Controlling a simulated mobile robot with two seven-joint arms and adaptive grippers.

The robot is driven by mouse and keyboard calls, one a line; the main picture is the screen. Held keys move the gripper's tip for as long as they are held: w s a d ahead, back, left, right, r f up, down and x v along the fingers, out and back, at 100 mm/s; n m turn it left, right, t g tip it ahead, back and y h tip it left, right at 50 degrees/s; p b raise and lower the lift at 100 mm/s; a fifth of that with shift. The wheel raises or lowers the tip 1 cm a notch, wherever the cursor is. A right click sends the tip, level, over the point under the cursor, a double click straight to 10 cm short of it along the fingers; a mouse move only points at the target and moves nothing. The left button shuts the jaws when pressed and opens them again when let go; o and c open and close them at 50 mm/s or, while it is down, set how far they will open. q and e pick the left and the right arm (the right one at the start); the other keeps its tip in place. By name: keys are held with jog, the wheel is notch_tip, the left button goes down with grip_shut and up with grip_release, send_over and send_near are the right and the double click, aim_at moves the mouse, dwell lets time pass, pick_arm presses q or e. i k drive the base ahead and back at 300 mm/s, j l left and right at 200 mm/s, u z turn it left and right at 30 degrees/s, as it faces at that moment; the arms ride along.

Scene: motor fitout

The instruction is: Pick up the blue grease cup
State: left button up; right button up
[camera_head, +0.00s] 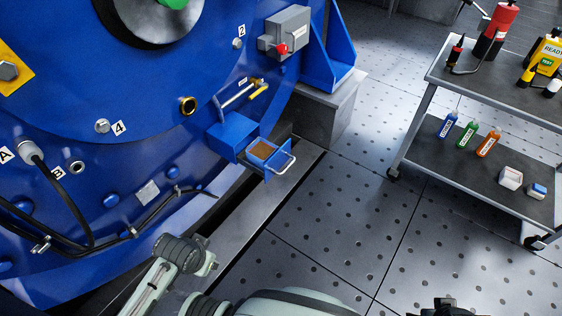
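A small blue bottle-shaped container (448,126) with a white label stands on the cart's lower shelf, leftmost in a row with a green one (468,136) and an orange one (488,144). It looks like the blue grease cup, but its label is too small to read. Parts of my arms show at the bottom centre, far from it. A dark piece at the bottom edge (447,308) seems to be part of my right gripper; its fingers are cut off. My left gripper is not in view.
The two-shelf cart (427,84) stands at right on perforated floor. The blue motor (110,170) with an open blue drawer (270,155) fills the left. Floor between is clear.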

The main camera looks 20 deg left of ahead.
aim_at(260, 152)
jog(key=u, duration=0.75)
jog(key=i+l+u, duration=0.1)
jog(key=l+u, duration=0.15)
jog(key=u, duration=0.15)
jog(key=i+l+u, duration=0.1)
jog(key=l+u, duration=0.5)
jog(key=u, duration=0.15)
jog(key=l+u, duration=0.45)
jog(key=l, duration=0.7)
jog(key=k, duration=0.05)
